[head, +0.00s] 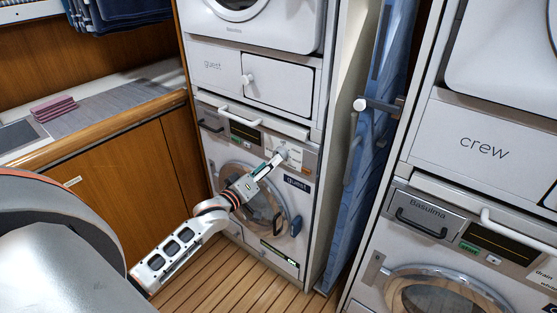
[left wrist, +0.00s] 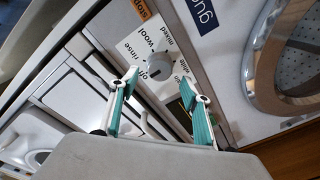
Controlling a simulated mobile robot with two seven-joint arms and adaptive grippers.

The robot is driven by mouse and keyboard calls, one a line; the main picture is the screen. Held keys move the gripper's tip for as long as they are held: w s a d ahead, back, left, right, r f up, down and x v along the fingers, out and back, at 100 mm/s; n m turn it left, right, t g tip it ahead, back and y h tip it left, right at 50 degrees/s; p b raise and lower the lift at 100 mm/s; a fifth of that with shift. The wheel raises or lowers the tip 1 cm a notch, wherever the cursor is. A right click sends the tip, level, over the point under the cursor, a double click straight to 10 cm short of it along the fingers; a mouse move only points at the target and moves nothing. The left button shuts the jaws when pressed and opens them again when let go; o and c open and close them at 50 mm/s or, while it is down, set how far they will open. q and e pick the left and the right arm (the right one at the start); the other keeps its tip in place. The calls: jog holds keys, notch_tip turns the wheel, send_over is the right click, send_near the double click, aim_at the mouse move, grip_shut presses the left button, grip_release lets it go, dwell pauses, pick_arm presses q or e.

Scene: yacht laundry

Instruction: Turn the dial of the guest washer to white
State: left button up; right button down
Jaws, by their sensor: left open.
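The guest washer (head: 222,150) stands in the middle of the head view, with a dark "guest" label on its front. Its dial (head: 281,153) is a small round grey knob at the upper right of the control panel. In the left wrist view the dial (left wrist: 157,66) sits on a white plate with words around it, among them "rinse", "wool" and "mixed"; which word it points at I cannot tell. My left gripper (head: 270,166) is open, its teal-padded fingers either side of the dial in the left wrist view (left wrist: 160,84). Contact is unclear. My right gripper is out of view.
The washer's round door (head: 237,178) is below the panel, and a white bar handle (head: 262,122) runs above it. A blue ironing board (head: 366,180) stands to the right, before the crew washer (head: 480,220). A wooden counter (head: 100,130) is on the left.

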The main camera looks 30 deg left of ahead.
pick_arm(q)
jog(key=w, duration=0.4)
jog(key=shift+w+d, duration=0.1)
jog(key=shift+w, duration=0.25)
jog(key=c, duration=1.1)
